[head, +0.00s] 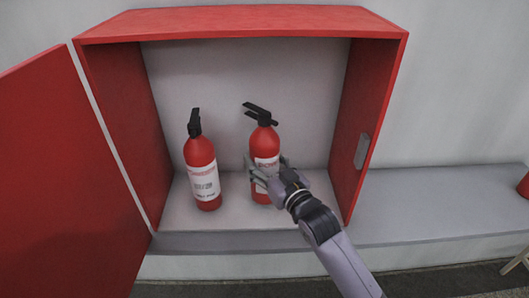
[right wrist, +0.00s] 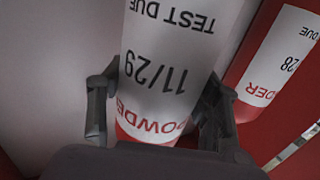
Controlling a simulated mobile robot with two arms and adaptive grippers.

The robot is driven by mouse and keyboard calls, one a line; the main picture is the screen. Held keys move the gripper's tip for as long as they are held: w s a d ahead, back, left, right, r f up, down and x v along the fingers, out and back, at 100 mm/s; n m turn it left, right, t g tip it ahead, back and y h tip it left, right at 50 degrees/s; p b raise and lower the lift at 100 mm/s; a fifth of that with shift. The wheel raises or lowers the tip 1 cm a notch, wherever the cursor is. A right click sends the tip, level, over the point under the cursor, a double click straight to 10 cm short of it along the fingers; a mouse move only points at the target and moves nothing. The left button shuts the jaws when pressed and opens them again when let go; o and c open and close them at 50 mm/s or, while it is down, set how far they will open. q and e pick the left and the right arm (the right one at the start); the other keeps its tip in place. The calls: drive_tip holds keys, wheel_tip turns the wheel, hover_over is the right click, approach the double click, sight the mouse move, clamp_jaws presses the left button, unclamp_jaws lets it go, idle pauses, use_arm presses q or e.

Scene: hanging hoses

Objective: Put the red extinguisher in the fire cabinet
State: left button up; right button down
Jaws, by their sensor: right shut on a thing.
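The fire cabinet (head: 240,22) is a red open box on a grey ledge, with its red door (head: 65,180) swung open to the left. My right gripper (head: 266,165) is inside it, shut around the body of a red extinguisher (head: 264,142) with a black handle and white label. That extinguisher is upright; I cannot tell whether its base touches the cabinet floor. It fills the middle of the right wrist view (right wrist: 165,70), between the two fingers. A second red extinguisher (head: 201,160) stands upright to its left in the cabinet, apart from it. My left gripper is not in view.
The cabinet's right wall has a grey latch plate (head: 362,150). Part of a red object (head: 524,186) shows at the right edge, above a light wooden leg (head: 517,262).

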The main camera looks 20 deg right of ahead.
drive_tip(key=shift+f, duration=0.5)
drive_tip(key=c, duration=1)
unclamp_jaws()
drive_tip(key=shift+f, duration=0.35)
drive_tip(key=o, duration=0.5)
drive_tip(key=shift+r, duration=0.1)
drive_tip(key=s+d+b, duration=0.1)
drive_tip(key=s+d, duration=0.1)
drive_tip(key=s, duration=1)
drive_tip(key=shift+d, duration=0.15)
